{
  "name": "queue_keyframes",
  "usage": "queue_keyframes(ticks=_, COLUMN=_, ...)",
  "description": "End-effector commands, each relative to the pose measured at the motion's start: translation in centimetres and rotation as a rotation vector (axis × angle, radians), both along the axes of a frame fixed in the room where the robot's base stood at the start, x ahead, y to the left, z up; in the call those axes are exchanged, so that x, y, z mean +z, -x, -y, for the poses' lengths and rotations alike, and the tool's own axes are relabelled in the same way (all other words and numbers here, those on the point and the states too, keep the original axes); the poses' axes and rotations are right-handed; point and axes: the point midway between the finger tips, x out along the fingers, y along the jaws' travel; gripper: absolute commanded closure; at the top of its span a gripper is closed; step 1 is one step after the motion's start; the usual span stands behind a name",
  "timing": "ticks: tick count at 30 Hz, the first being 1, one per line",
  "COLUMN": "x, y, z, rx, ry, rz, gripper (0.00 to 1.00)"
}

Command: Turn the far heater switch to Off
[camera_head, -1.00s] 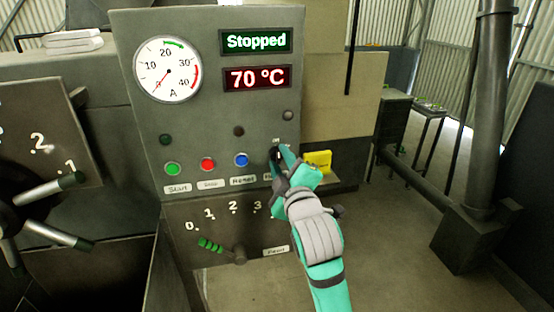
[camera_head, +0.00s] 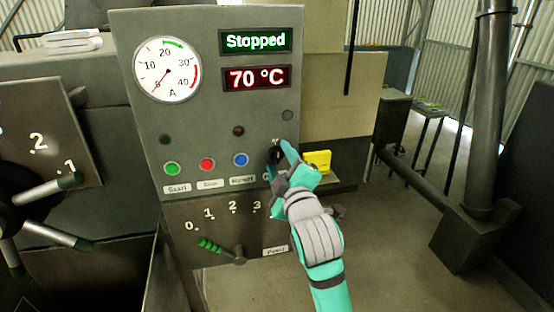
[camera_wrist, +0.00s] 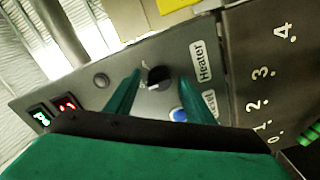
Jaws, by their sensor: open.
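The heater switch (camera_wrist: 158,77) is a round black knob on the grey control panel, beside a label reading "Heater" (camera_wrist: 201,60). The wrist view shows a small light mark at the knob's edge, but I cannot read its setting. In the head view the knob (camera_head: 275,155) is partly covered by my gripper (camera_head: 279,162). My gripper is open, its two teal fingers (camera_wrist: 165,62) on either side of the knob. I cannot tell whether either finger touches it.
The panel (camera_head: 195,115) has displays reading "Stopped" (camera_head: 256,41) and "70 °C" (camera_head: 256,77). Green (camera_head: 172,168), red (camera_head: 207,164) and blue (camera_head: 241,160) buttons sit left of the knob. A green-handled lever (camera_head: 211,244) is below. A yellow object (camera_head: 318,161) is just right.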

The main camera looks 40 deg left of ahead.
Motion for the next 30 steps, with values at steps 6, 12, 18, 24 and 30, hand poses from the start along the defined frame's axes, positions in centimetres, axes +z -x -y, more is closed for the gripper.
queue_keyframes(ticks=6, x=0.0, y=1.8, z=2.3, rx=-0.002, ry=-0.002, rz=0.001, gripper=0.51)
queue_keyframes(ticks=12, x=0.0, y=4.3, z=5.3, rx=-0.002, ry=-0.002, rz=0.001, gripper=0.51)
queue_keyframes(ticks=18, x=0.0, y=6.1, z=7.3, rx=0.0, ry=-0.001, rz=0.001, gripper=0.51)
queue_keyframes(ticks=24, x=0.0, y=6.7, z=8.1, rx=-0.003, ry=0.0, rz=0.001, gripper=0.51)
queue_keyframes(ticks=30, x=0.0, y=6.8, z=8.1, rx=0.0, ry=0.0, rz=0.001, gripper=0.51)
